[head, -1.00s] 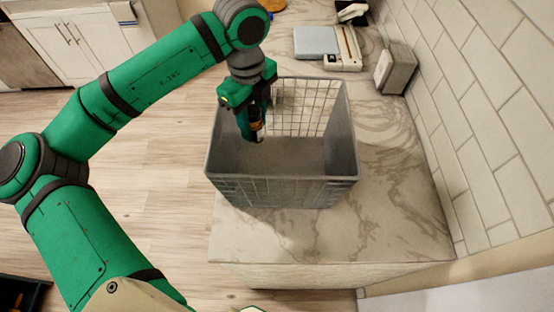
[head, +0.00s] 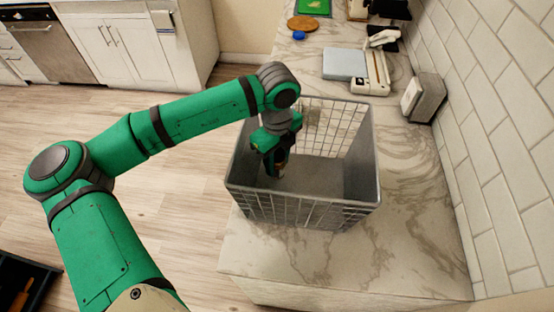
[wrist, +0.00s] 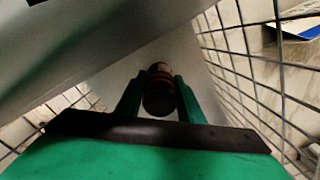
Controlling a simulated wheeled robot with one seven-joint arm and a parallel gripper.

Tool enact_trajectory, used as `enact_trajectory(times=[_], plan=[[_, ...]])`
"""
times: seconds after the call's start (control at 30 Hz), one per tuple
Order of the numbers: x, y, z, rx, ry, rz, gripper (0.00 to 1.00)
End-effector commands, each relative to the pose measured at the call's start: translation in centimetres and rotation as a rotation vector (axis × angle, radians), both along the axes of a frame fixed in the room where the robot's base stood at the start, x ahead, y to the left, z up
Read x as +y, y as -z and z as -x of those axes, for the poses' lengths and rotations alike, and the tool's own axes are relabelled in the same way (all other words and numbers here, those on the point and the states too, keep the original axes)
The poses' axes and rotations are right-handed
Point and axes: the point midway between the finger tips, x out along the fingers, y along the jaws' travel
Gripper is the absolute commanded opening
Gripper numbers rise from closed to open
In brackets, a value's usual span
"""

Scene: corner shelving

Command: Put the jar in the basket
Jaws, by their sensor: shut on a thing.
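The grey basket (head: 300,213) has wire mesh sides and stands on the marble counter. My gripper (head: 276,168) reaches down inside it, near its left wall. In the wrist view, my gripper (wrist: 160,95) is shut on the jar (wrist: 159,98), a small dark jar with an orange-brown band. The jar also shows in the head view (head: 281,163), partly hidden by the fingers. The basket floor lies below the jar. I cannot tell whether the jar touches the floor.
The marble counter (head: 420,240) has free room right of the basket. A grey box-shaped object (head: 423,98) stands by the tiled wall (head: 500,130). A pale blue flat item (head: 344,64) and a white device (head: 371,73) lie behind the basket.

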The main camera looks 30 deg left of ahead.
Motion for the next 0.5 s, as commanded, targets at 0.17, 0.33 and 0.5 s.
enact_trajectory(times=[0.17, 0.33, 0.5], plan=[[-0.02, 0.31, -0.01, 0.0, 0.0, 0.001, 0.06], [0.01, 0.28, 0.0, 0.0, 0.0, 0.0, 0.53], [0.01, 0.27, 0.0, 0.0, 0.0, 0.0, 0.53]])
